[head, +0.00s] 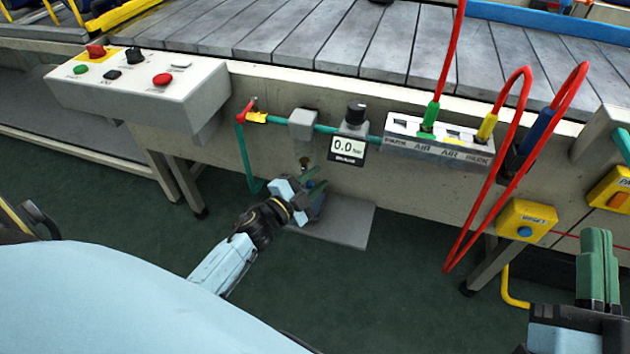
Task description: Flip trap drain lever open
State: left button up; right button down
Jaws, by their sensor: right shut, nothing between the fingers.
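A grey trap block (302,123) sits on the teal air pipe along the conveyor's side. A small brass-coloured fitting (304,161) shows below it. I cannot make out the drain lever itself; my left gripper and its fingers cover part of that area. My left gripper (315,179) is just below the trap, with its two green fingers apart, close to the brass fitting. I cannot tell whether they touch it. My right gripper (598,262) is at the lower right, away from the trap, shut and empty with its green fingers together.
A gauge (347,148) reading 0.0 is right of the trap. A red valve handle (249,108) is to its left. A manifold (436,139) with coloured plugs and hanging red hoses stands further right. A control box (148,85) juts out at left. A grey plate (345,224) lies below.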

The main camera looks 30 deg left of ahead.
pick_arm(q)
grip_shut()
jog(key=shift+w+d+n+y, duration=0.2)
jog(key=shift+n+y, duration=0.3)
jog(key=shift+y, duration=0.3)
jog(key=shift+w+n+y+b, duration=0.25)
jog(key=shift+n+y, duration=0.25)
jog(key=shift+y, duration=0.2)
jog(key=shift+w+n+y+b, duration=0.1)
jog(key=shift+n+y+b, duration=0.15)
jog(key=shift+n+y, duration=0.35)
pick_arm(e)
jog(key=shift+s+r+t+y, duration=0.3)
jog(key=shift+s+r+t, duration=0.2)
jog(key=shift+r+t, duration=0.4)
pick_arm(q)
grip_release()
